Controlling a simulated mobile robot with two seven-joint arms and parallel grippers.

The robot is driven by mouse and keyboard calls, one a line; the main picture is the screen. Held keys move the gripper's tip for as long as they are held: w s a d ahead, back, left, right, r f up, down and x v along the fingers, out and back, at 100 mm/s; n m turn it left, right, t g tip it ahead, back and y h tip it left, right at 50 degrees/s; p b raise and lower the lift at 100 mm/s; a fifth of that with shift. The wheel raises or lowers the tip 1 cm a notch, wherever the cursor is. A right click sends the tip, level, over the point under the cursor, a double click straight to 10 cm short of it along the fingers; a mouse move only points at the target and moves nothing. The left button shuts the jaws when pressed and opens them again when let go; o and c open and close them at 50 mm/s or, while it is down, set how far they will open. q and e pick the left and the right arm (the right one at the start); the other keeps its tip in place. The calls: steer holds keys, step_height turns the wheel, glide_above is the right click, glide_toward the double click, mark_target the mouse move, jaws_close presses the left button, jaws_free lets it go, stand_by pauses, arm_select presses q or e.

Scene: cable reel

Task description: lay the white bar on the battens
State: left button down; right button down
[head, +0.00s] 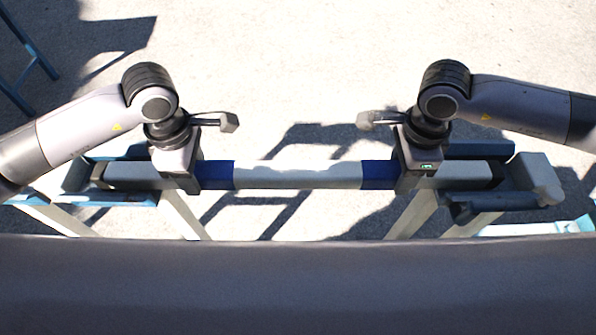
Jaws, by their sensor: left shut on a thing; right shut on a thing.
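The white bar (297,175) runs level from left to right across the head view, with a blue band near each gripper and dark end caps. My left gripper (180,180) is shut on the bar just left of the left blue band. My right gripper (414,180) is shut on it just right of the right blue band. The bar's ends lie over the blue battens, the left batten (128,199) and the right batten (478,149). I cannot tell whether the bar touches them. The fingertips are hidden behind the gripper bodies and the bar.
Pale trestle legs (184,213) stand below the battens. A grey block (540,178) sits at the right end of the right support. A blue frame (28,58) stands at the upper left. Sunlit concrete floor (300,60) is clear beyond the bar.

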arm_select(q)
steer(key=shift+r, duration=0.15)
arm_select(e)
steer(key=shift+r, duration=0.15)
